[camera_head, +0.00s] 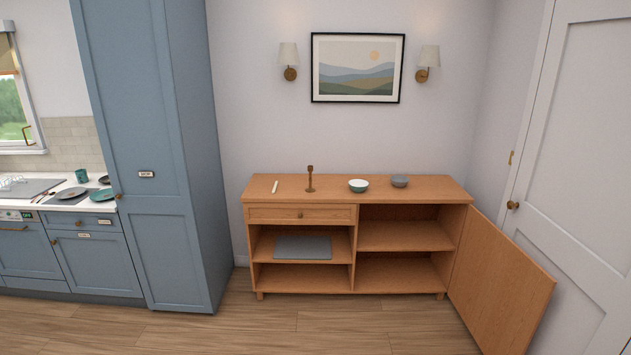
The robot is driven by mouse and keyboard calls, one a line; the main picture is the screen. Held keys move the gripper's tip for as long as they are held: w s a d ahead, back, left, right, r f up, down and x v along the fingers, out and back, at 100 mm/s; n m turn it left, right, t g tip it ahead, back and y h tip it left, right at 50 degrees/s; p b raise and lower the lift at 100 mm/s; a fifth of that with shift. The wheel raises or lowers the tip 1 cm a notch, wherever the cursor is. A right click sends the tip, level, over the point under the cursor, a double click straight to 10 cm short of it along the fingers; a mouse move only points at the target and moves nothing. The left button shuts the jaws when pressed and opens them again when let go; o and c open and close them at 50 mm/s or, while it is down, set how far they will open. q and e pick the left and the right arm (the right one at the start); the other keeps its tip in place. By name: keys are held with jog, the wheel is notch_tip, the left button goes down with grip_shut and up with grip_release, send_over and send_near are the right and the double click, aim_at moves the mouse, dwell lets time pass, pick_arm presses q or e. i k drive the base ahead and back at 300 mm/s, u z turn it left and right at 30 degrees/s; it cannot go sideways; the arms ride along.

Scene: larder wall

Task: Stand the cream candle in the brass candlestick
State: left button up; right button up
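The cream candle (275,187) is a small pale stick on the left part of the wooden sideboard's top (330,192). The brass candlestick (310,181) stands upright just to its right, apart from it. It is brownish, with a round base and a slim stem. No candle shows in its top. Neither of my grippers is in view.
A pale teal bowl (358,188) and a grey bowl (399,182) stand right of the candlestick. The sideboard's right door (502,284) hangs open into the room. A tall blue cabinet (153,160) stands to the left. The floor (300,335) in front is clear.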

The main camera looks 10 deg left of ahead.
aim_at(310, 189)
jog(key=u, duration=0.05)
jog(key=i, duration=1.9)
jog(key=u, duration=0.5)
jog(key=i, duration=0.45)
jog(key=u, duration=0.2)
